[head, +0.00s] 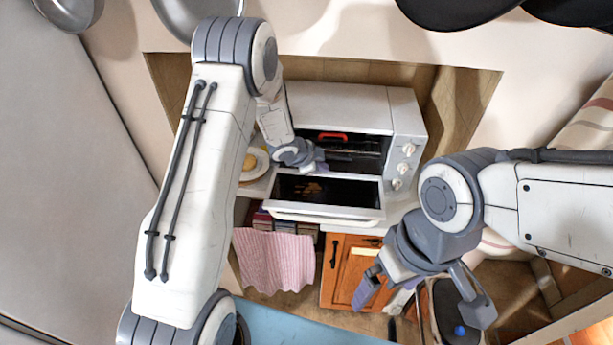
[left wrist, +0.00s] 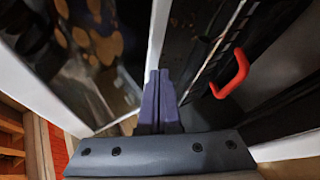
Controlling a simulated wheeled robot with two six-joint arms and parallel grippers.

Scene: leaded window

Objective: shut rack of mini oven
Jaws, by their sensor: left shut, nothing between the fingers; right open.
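The white mini oven (head: 338,108) stands in a niche, its glass door (head: 320,191) folded down open. Inside is a dark wire rack (head: 357,150) with a red handle (head: 332,136); the handle also shows in the left wrist view (left wrist: 232,75). How far the rack is pushed in is hard to tell. My left gripper (head: 320,167) is at the left side of the oven opening, just above the open door. In the left wrist view its fingers (left wrist: 158,92) are shut and empty, apart from the red handle. My right gripper (head: 420,300) is open and empty, low in front of the cabinet.
A plate with food (head: 253,163) is left of the oven, partly hidden by my left arm. A pink striped towel (head: 273,262) hangs below. An orange wooden cabinet door (head: 347,270) is under the oven. Pans (head: 455,10) hang above. Knobs (head: 404,168) line the oven's right side.

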